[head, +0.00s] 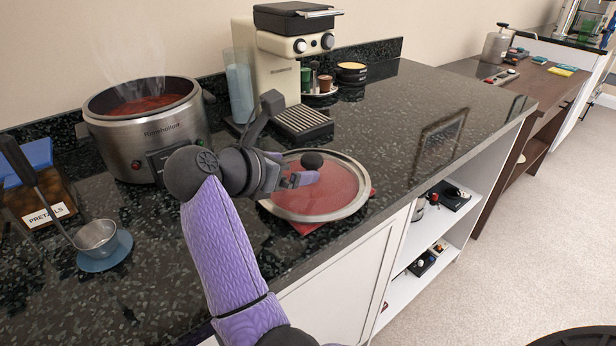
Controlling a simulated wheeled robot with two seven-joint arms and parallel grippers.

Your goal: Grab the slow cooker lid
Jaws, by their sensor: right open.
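The slow cooker lid (345,204) is a round glass disc with a metal rim and a black knob (312,160). It lies on the counter near the front edge, and reddish colour shows through the glass. My right gripper (301,169) is open just above the lid, with its purple fingertips close to the knob. I cannot tell whether they touch it. The arm hides the lid's left edge. The slow cooker (160,135) stands uncovered at the back left, steaming, with red food inside. My left gripper is not in view.
A coffee machine (276,62) and a tall glass (239,92) stand behind the lid. The counter (420,115) is clear to the right. Open shelves sit below.

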